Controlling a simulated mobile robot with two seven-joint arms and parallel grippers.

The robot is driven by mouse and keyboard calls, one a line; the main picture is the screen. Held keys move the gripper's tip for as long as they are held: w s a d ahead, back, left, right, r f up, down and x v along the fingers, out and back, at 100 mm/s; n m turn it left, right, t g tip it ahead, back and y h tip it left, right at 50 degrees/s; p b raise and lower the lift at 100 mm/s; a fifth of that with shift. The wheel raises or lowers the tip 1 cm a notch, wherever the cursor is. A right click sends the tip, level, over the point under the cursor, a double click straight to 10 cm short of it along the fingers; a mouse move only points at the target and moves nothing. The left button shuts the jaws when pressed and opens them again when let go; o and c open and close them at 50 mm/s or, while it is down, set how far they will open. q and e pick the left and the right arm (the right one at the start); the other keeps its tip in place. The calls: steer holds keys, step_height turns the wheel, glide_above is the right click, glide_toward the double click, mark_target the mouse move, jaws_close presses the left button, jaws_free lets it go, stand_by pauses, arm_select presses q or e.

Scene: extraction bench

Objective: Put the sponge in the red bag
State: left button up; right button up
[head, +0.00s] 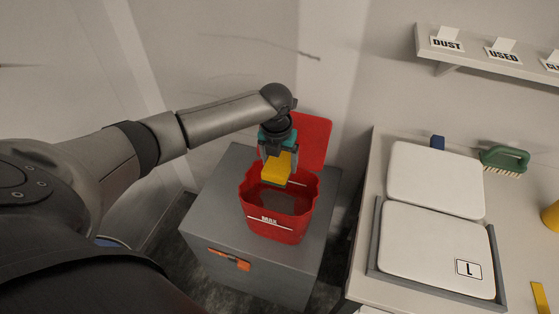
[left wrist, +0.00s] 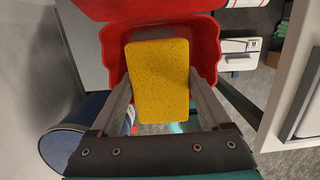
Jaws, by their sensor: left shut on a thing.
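The yellow sponge (head: 277,167) has a green underside and is held between the fingers of my left gripper (head: 276,158). It also shows in the left wrist view (left wrist: 158,80), with a finger on each side. The gripper is shut on it, above the open mouth of the red bag (head: 277,227). The bag stands upright like a bin, with its red lid (head: 313,142) raised at the back and a "MAX" line on its front. In the left wrist view the red bag (left wrist: 113,50) shows behind the sponge. My right gripper is not in view.
The bag stands on a grey cabinet (head: 215,217) with an orange handle. To the right, a bench holds two white pads (head: 435,180), a grey tray (head: 375,232) and a green brush (head: 504,158). A labelled shelf (head: 490,62) is above. A blue bin (left wrist: 62,147) shows in the left wrist view.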

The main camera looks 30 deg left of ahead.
arm_select(q)
steer(key=shift+r+p, duration=0.1)
steer(key=shift+p, duration=0.2)
steer(key=shift+f+b, duration=5.05)
steer(key=shift+f, duration=2.6)
steer(key=o, duration=1)
steer(key=shift+r, duration=0.1)
